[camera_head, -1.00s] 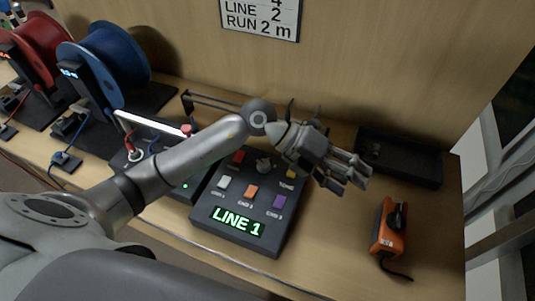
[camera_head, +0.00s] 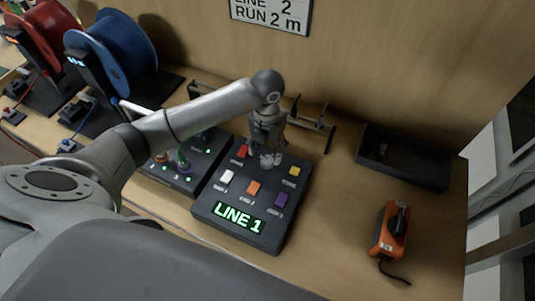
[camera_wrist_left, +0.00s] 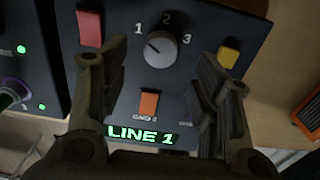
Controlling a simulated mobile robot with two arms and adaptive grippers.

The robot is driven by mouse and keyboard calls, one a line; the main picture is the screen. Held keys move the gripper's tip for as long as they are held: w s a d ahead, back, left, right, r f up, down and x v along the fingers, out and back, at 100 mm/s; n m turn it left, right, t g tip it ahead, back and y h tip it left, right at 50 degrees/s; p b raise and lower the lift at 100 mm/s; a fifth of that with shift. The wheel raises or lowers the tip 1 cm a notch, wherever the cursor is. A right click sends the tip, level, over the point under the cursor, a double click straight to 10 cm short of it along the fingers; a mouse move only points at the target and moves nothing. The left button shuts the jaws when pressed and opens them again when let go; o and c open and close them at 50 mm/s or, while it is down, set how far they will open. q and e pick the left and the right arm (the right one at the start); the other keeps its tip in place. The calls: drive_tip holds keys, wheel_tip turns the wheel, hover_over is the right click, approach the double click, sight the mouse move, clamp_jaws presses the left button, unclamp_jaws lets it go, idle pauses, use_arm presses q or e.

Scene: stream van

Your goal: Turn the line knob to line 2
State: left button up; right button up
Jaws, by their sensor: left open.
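The line knob (camera_wrist_left: 161,48) is a round grey dial on a dark control box (camera_head: 213,207), with the numbers 1, 2 and 3 around it. The green display (camera_head: 239,218) reads LINE 1. I cannot tell any contact. My right gripper is not in view.
Red, white, orange, purple and yellow buttons surround the knob; the yellow one (camera_head: 294,171) is at right. An orange handheld device (camera_head: 388,235) and a black tray (camera_head: 405,158) lie to the right. Cable reels, including a blue one (camera_head: 122,60), stand at left.

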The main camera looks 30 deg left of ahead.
sight(267, 160)
use_arm(q)
drive_tip(key=shift+f+p, duration=0.35)
drive_tip(key=shift+f, duration=2)
drive_tip(key=c, duration=1)
